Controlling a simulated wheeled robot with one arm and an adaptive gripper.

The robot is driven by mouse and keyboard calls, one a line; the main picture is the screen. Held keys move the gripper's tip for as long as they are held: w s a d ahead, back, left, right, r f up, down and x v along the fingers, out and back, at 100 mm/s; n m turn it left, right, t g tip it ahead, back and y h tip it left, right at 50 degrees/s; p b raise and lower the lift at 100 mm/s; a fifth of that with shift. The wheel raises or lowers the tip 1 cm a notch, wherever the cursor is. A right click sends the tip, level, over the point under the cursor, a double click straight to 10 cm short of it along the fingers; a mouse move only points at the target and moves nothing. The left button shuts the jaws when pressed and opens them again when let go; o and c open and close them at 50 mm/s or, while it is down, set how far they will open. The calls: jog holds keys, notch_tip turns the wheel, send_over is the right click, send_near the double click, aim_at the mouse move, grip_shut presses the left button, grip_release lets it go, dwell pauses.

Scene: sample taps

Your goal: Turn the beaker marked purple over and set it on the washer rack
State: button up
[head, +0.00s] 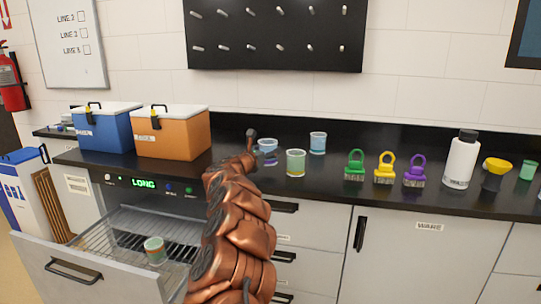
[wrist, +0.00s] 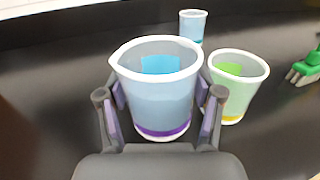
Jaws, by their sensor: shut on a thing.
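The beaker marked purple (wrist: 157,95) is pale blue with a purple band near its base. It stands mouth up between the fingers of my gripper (wrist: 158,115), which is shut on it. In the head view this beaker (head: 267,146) is at the back of the counter, partly hidden by my arm; I cannot tell whether its base touches the counter. The washer rack (head: 118,222) is the wire rack in the pulled-out drawer at lower left.
A green beaker with a yellow band (wrist: 236,85) stands close right of the held one. A blue beaker (head: 318,142) stands behind. Green, yellow and purple brushes (head: 414,172) and a white bottle (head: 461,160) are further right. Blue and orange coolers (head: 172,132) stand left.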

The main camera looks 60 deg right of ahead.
jog(key=shift+w+d, duration=0.1)
jog(key=shift+d, duration=0.45)
jog(key=shift+d, duration=0.1)
jog(key=shift+w+d+f+p, duration=0.2)
jog(key=shift+d+p, duration=0.2)
jog(key=shift+d, duration=0.25)
jog(key=shift+f+b, duration=0.4)
jog(key=shift+f, duration=1.1)
jog(key=shift+f+b, duration=0.2)
jog(key=shift+b, duration=0.1)
jog(key=o, duration=1)
jog(key=shift+r+p, duration=0.25)
jog(key=shift+p, duration=0.55)
